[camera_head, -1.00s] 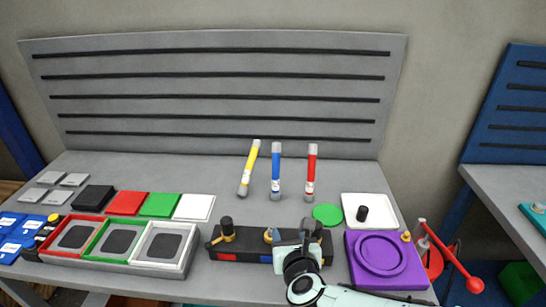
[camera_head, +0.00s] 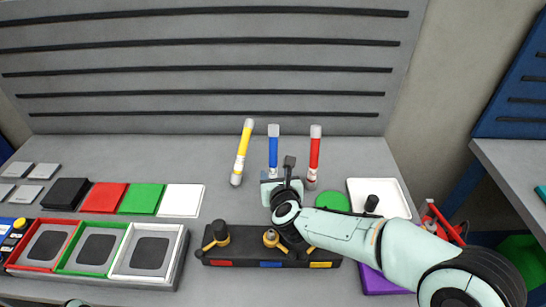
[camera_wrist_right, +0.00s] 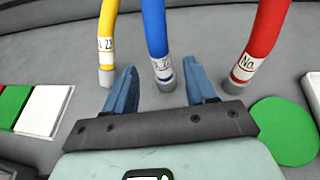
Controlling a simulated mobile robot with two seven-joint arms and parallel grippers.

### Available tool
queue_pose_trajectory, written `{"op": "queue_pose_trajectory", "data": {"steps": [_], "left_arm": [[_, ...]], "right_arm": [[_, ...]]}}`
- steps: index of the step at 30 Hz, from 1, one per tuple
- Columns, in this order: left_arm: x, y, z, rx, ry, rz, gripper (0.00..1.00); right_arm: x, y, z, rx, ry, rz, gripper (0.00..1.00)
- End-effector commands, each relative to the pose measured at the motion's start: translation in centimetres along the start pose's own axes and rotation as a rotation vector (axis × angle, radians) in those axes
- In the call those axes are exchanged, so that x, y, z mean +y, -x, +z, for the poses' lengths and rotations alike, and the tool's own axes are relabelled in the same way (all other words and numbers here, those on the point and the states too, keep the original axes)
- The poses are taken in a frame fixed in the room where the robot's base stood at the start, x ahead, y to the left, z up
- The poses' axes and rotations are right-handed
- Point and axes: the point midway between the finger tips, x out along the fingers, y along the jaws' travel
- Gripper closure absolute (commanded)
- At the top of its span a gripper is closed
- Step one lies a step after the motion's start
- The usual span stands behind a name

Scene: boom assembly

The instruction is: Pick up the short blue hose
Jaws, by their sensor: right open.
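The short blue hose (camera_head: 273,146) has white-grey ends and a label. It is the middle one of three hoses in the head view, between the yellow hose (camera_head: 243,148) and the red hose (camera_head: 315,152). My right gripper (camera_head: 283,183) is at the blue hose's near end and hides part of it. In the right wrist view my right gripper (camera_wrist_right: 161,72) is open, and the lower labelled end of the blue hose (camera_wrist_right: 155,30) appears between its two blue fingers. I see a gap on both sides of it. My left gripper is not in view.
A black block with colored patches (camera_head: 230,262) lies below my right arm. A green disc (camera_head: 332,201) and white tray (camera_head: 405,205) are to the right. A purple piece (camera_head: 372,283) is partly hidden by my arm. Framed trays (camera_head: 180,262) and colored squares (camera_head: 141,199) fill the left.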

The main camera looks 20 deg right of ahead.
Motion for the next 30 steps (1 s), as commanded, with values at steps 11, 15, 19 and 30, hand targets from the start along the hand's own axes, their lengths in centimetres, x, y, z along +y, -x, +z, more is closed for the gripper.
{"op": "queue_pose_trajectory", "data": {"steps": [11,15,19,30], "left_arm": [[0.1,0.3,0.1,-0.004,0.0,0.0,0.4],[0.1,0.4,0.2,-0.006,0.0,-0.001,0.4],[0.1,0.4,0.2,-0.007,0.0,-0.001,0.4],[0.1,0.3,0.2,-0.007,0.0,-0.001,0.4]], "right_arm": [[-0.1,-4.1,-0.3,0.002,0.002,-0.002,0.44],[-0.1,-5.7,-0.2,0.0,0.0,-0.001,0.44],[-0.1,-6.1,-0.2,0.0,0.0,0.0,0.44],[-0.1,-6.0,-0.2,0.0,0.0,0.0,1.0]]}}
